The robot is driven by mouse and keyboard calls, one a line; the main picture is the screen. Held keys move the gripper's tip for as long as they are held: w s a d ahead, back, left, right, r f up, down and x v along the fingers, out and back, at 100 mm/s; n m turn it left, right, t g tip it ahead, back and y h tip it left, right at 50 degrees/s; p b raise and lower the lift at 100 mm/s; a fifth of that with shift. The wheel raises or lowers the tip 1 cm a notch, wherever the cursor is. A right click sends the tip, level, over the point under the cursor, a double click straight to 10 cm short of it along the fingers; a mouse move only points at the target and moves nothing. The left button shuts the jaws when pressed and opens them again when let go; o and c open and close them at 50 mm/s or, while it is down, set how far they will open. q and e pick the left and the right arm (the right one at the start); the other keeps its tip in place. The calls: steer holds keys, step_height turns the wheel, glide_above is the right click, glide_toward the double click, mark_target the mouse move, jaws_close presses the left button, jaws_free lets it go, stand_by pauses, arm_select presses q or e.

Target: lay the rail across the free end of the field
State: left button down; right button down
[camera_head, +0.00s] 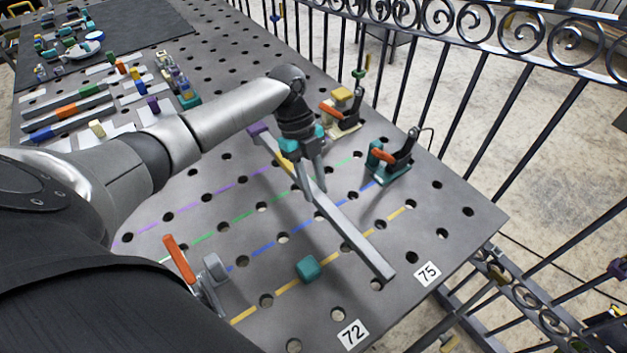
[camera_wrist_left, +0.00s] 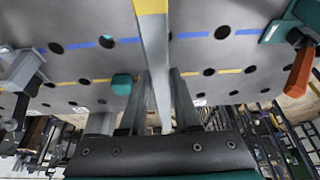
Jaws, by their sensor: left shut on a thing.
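The rail (camera_head: 345,232) is a long grey bar with a yellow band and a purple end. My left gripper (camera_head: 312,186) is shut on it around its middle. The rail slants over the coloured dashed lines, its plain grey end toward the 75 label. In the left wrist view the rail (camera_wrist_left: 156,60) runs between the fingers. I cannot tell how high it is above the plate. The field (camera_head: 225,225) is a dark plate with rows of holes and purple, green, blue and yellow dashed lines. My right gripper is not in view.
A teal block (camera_head: 308,267) sits near the yellow line. Orange-handled clamps stand at the right edge (camera_head: 390,160), behind it (camera_head: 342,112) and at lower left (camera_head: 190,268). A black railing (camera_head: 440,105) borders the plate. Several spare bars and blocks lie at the far left.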

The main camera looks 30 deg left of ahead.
arm_select(q)
step_height(320, 180, down, 6)
steer(key=b, duration=0.5)
steer(key=shift+f+b, duration=0.4)
steer(key=shift+b, duration=0.05)
stand_by(0.7)
steer(key=c, duration=0.5)
jaws_free()
steer(key=shift+c, duration=0.2)
steer(key=shift+f, duration=0.15)
steer(key=shift+a, duration=0.1)
steer(key=p+v, duration=0.1)
steer(key=v, duration=1.4)
steer(key=shift+r, duration=0.25)
steer(key=shift+s+f, duration=0.1)
steer(key=shift+s, duration=0.05)
